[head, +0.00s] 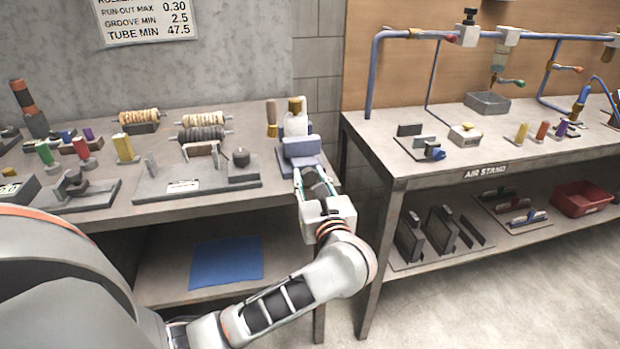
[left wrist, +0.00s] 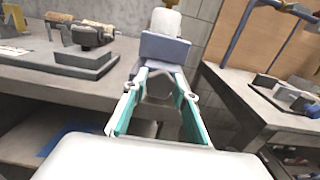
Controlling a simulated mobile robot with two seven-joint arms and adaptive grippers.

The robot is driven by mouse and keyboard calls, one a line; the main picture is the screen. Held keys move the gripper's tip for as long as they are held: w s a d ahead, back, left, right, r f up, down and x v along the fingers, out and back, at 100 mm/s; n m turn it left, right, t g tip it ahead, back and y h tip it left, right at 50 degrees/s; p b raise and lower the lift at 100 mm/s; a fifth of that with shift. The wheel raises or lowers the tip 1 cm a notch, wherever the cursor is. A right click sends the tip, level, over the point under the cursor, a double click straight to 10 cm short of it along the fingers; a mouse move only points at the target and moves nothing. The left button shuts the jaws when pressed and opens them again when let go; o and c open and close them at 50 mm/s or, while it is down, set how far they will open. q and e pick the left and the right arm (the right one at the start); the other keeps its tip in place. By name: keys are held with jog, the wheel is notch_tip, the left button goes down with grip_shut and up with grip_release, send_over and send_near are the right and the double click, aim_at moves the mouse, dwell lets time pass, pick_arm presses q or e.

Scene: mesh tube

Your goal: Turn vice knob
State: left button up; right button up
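The blue-grey vice (head: 301,160) stands at the right front corner of the left bench. It also shows in the left wrist view (left wrist: 165,48), straight ahead. My left gripper (head: 313,172) is in front of the vice at the bench edge, pointing at it. In the left wrist view its fingers (left wrist: 162,76) are spread apart, with their tips close below the vice's front face. A grey shape (left wrist: 158,88) lies between the fingers; I cannot tell whether it is the knob or whether the fingers touch it. In the head view the knob is not clearly seen. My right gripper is not in view.
A white bottle (head: 296,122) and a wooden-handled tool (head: 271,117) stand at the vice. A grey fixture plate (head: 195,186) lies left of it. The second bench (head: 420,172) stands to the right across a narrow gap. A blue sheet (head: 228,262) lies on the lower shelf.

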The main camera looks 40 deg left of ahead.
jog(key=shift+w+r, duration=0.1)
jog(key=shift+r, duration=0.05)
pick_arm(q)
jog(key=shift+r+m+p, duration=0.2)
jog(key=shift+m+p, duration=0.75)
jog(key=shift+m, duration=0.15)
jog(key=m+p, duration=0.2)
jog(key=shift+r+m, duration=0.1)
jog(key=shift+m, duration=0.2)
jog(key=shift+m+p, duration=0.8)
jog(key=shift+p, duration=0.15)
jog(key=shift+m+p, duration=1.4)
jog(key=shift+p, duration=0.05)
jog(key=shift+f+m+p, duration=0.35)
jog(key=shift+m+p, duration=0.25)
jog(key=shift+m, duration=0.1)
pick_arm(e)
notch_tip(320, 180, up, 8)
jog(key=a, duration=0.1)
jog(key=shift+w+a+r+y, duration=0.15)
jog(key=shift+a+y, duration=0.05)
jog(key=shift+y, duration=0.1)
